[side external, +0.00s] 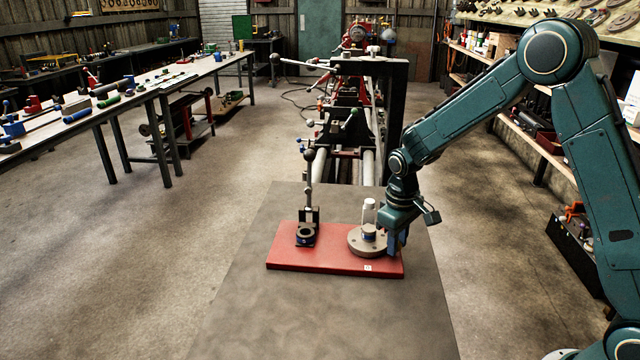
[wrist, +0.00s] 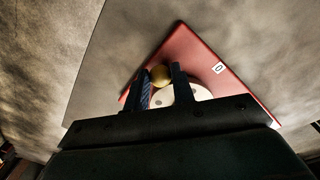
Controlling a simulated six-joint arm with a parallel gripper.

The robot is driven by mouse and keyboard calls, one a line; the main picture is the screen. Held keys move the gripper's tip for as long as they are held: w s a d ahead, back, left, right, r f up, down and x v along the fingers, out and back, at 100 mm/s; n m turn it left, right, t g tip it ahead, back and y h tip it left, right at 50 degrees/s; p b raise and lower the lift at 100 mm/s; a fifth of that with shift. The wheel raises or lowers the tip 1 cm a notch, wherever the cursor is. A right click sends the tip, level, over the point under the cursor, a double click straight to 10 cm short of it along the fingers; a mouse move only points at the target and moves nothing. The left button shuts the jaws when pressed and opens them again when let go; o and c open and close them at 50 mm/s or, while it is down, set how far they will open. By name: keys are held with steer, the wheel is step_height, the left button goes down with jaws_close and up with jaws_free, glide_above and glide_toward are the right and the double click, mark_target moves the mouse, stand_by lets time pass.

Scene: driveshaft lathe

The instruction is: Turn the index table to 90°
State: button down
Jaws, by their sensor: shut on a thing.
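The index table (side external: 355,241) is a round grey disc on the right part of a red base plate (side external: 325,262). In the wrist view the disc (wrist: 201,93) shows partly, beside and behind my fingers. My gripper (side external: 396,246) is at the disc's right edge in the side view, pointing down. In the wrist view my gripper (wrist: 161,74) is shut on a round brass knob (wrist: 160,77) between its fingers. The knob's lower part is hidden there.
A black clamp with an upright lever (side external: 308,205) stands on the plate's left part. The grey table front (side external: 320,315) is clear. A lathe (side external: 350,130) stands behind.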

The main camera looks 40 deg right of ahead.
steer(key=shift+w+d+n, duration=0.4)
steer(key=shift+d+n, duration=0.3)
steer(key=shift+n, duration=0.5)
steer(key=shift+w+d+n, duration=0.4)
steer(key=shift+d+n, duration=0.05)
steer(key=shift+n, duration=0.65)
steer(key=shift+w+d, duration=0.1)
steer(key=c, duration=1.2)
jaws_free()
steer(key=r, duration=1.4)
steer(key=shift+s+a, duration=0.3)
steer(key=shift+a, duration=0.1)
